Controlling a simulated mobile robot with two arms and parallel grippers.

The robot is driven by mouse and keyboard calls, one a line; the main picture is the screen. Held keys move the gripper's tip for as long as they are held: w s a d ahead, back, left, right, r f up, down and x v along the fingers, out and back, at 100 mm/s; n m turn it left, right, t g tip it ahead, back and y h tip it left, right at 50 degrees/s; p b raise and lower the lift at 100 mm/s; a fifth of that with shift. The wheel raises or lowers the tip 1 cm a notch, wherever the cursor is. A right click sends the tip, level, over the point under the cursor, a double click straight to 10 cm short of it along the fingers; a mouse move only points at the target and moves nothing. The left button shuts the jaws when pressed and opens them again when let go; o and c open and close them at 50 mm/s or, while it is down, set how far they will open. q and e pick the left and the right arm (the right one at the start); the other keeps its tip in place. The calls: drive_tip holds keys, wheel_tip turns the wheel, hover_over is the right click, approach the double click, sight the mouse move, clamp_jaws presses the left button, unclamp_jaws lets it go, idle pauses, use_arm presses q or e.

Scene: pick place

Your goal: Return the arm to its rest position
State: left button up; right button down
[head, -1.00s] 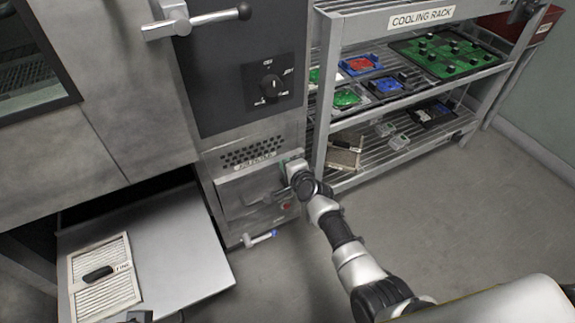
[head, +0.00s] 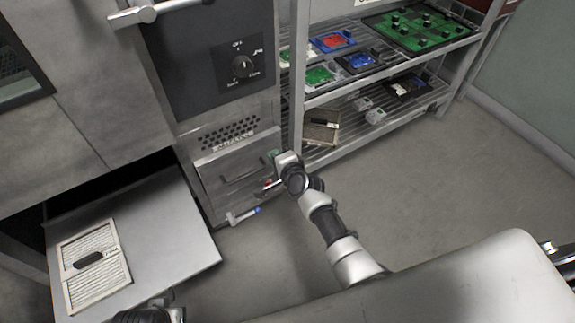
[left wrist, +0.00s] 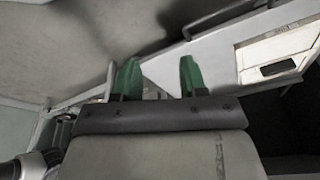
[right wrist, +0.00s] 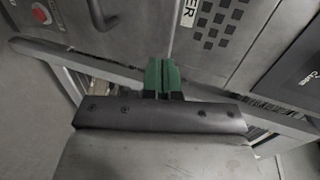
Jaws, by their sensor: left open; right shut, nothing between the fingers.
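My right arm reaches in from the lower right in the head view. Its gripper (head: 273,154) is in front of the grey machine's lower panel (head: 225,180), beside the cooling rack. In the right wrist view the green fingers of my right gripper (right wrist: 162,76) are together with nothing between them.
A pulled-out metal tray (head: 175,245) at lower left bears a slatted filter panel (head: 90,262) with a black handle. The cooling rack (head: 400,85) holds circuit boards. The floor (head: 430,190) at right is clear.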

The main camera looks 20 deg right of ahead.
use_arm(q)
wheel_tip(320, 180, down, 8)
drive_tip(key=s+p, duration=0.1)
drive_tip(key=p, duration=0.1)
use_arm(e)
drive_tip(key=v, duration=0.6)
drive_tip(key=shift+s, duration=0.4)
